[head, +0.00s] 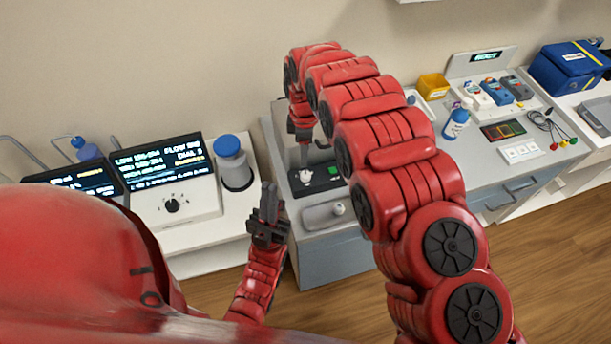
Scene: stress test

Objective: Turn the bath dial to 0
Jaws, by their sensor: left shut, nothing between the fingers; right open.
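A black dial (172,205) sits on the sloped white front of a control unit, below a dark screen (165,165) with text. The text seems to include "FLOWING" and "DIAL 5", but it is small. My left gripper (269,198) is shut and empty, pointing up, to the right of the dial and apart from it. My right arm arches over the middle, and its gripper (304,155) points down over a grey cabinet unit. It is open; its fingertips are small and partly unclear.
A second screen (75,182) is partly hidden by my red body. A bench with bottles and meters is at right.

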